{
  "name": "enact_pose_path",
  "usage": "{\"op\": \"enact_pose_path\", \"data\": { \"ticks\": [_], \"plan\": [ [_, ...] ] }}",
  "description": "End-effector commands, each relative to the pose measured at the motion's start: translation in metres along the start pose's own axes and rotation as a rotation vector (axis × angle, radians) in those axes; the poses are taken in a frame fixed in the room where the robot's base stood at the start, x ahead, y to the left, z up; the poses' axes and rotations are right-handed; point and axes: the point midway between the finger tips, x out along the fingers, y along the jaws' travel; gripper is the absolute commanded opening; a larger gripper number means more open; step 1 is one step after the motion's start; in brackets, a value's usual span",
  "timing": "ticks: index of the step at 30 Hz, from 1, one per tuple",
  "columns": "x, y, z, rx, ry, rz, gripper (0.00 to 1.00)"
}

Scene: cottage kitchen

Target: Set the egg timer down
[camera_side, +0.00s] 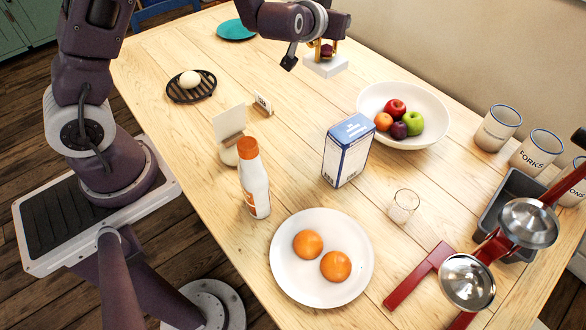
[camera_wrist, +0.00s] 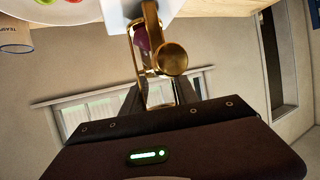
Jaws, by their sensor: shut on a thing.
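The egg timer, a gold frame around a dark purple bulb (camera_side: 327,51), is at the far side of the table, just at or above a white block (camera_side: 325,67). My gripper (camera_side: 315,45) is shut on the timer, partly hidden by my wrist. In the wrist view the timer's gold round end (camera_wrist: 172,59) sits between my dark fingers (camera_wrist: 160,90), with the white block (camera_wrist: 120,14) beyond it. I cannot tell whether the timer touches the block.
A fruit bowl (camera_side: 436,104) stands to the right of the block, and a teal plate (camera_side: 236,30) to its left. A blue-white carton (camera_side: 346,150), bottle (camera_side: 254,190) and orange plate (camera_side: 285,280) stand nearer. Open tabletop lies between the block and the carton.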

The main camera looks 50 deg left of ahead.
Motion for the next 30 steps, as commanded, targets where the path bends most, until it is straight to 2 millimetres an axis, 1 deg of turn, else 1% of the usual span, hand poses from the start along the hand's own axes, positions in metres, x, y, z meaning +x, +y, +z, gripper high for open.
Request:
{"op": "enact_pose_path", "data": {
  "ticks": [8, 16, 23, 30],
  "plan": [
    [-0.010, 0.012, -0.006, -0.038, 0.005, -0.085, 0.00],
    [-0.032, 0.020, -0.003, -0.095, 0.003, -0.224, 0.00],
    [-0.066, 0.020, 0.013, -0.153, 0.002, -0.372, 0.00],
    [-0.110, 0.013, 0.039, -0.214, 0.002, -0.523, 0.00]
  ]
}}
